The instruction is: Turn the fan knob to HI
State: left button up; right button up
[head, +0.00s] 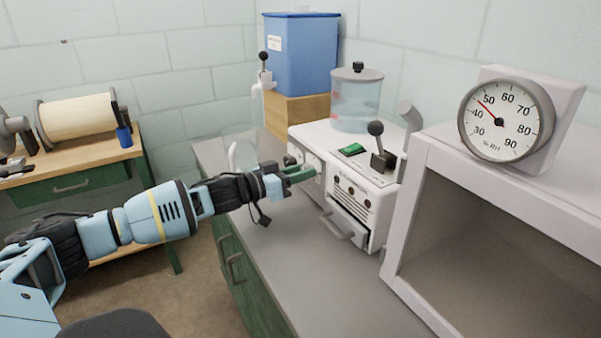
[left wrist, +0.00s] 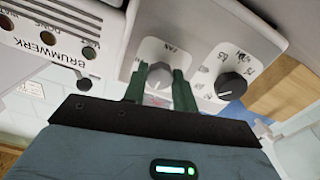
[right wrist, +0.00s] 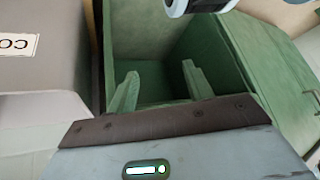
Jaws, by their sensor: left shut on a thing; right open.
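The knob's pointer and the HI mark cannot be read clearly. My right gripper (right wrist: 164,88) is open and empty, in front of a green compartment.
A dark knob (left wrist: 231,86) sits beside the fan knob. The machine carries a black-knobbed lever (head: 376,130) and a clear lidded tank (head: 357,105). A grey cabinet with a dial gauge (head: 505,120) stands at right. In the right wrist view, the green compartment (right wrist: 150,40) has an open door.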

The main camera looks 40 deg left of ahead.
jog(key=shift+w+r, duration=0.1)
jog(key=shift+r, duration=0.1)
pick_arm(q)
jog(key=shift+m+p, duration=2.5)
jog(key=shift+m, duration=6.5)
pick_arm(e)
jog(key=shift+w+r, duration=0.2)
jog(key=shift+r, duration=0.55)
jog(key=shift+w+r, duration=0.25)
jog(key=shift+r, duration=0.45)
jog(key=shift+w+r, duration=0.2)
jog(key=shift+r, duration=0.55)
pick_arm(q)
jog(key=o, duration=1)
jog(key=shift+c, duration=0.2)
